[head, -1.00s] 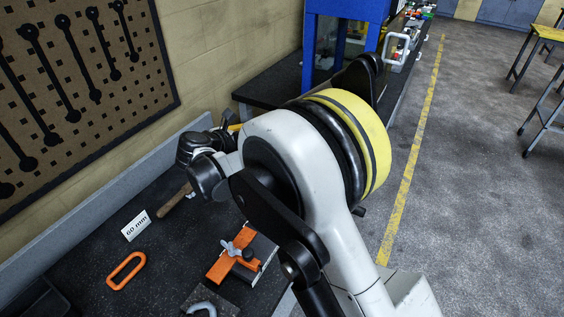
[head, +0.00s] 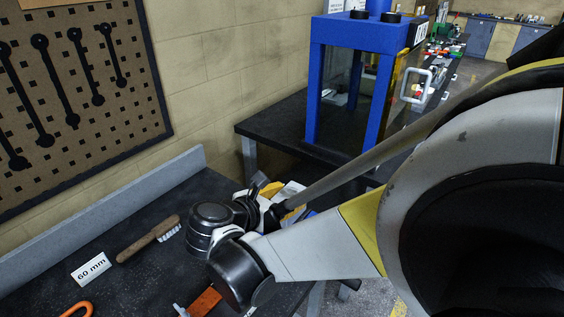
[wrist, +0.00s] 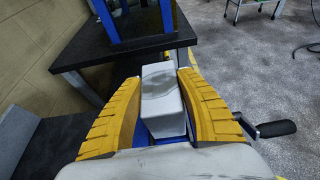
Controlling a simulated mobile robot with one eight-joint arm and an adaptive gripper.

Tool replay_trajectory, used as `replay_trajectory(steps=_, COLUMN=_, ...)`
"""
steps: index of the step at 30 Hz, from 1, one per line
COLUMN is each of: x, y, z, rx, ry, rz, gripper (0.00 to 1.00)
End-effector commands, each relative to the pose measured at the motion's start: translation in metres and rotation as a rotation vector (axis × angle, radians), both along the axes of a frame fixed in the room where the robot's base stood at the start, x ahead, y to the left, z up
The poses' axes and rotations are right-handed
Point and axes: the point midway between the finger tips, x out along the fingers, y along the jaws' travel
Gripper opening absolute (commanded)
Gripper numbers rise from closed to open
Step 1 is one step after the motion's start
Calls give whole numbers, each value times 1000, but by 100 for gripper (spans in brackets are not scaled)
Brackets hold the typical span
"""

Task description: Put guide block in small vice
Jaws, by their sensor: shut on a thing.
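The guide block (wrist: 163,92), a light grey rectangular block, sits between the yellow ridged fingers of my gripper (wrist: 160,80) in the wrist view. The gripper is shut on it. Blue metal (wrist: 163,141), which looks like part of the small vice, shows below the block, with a black-handled crank (wrist: 272,129) sticking out to the right. I cannot tell whether the block touches the vice or lies between its jaws. In the head view my gripper (head: 278,195) is at the bench's right end, partly hidden by my arm; only bits of blue show near it.
A brush (head: 150,239) and a "60 mm" sign (head: 91,269) lie on the dark bench at the left. An orange tool (head: 205,302) and an orange handle (head: 76,309) are at the lower edge. A blue-framed machine (head: 350,90) stands on another table behind.

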Motion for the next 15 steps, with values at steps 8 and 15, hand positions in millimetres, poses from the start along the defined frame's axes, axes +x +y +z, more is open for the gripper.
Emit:
replay_trajectory(steps=8, x=1, y=0, z=-23, rx=-2, ry=-1, rz=0, gripper=2)
replay_trajectory(steps=15, x=0, y=0, z=-54, rx=-2, ry=-1, rz=0, gripper=2)
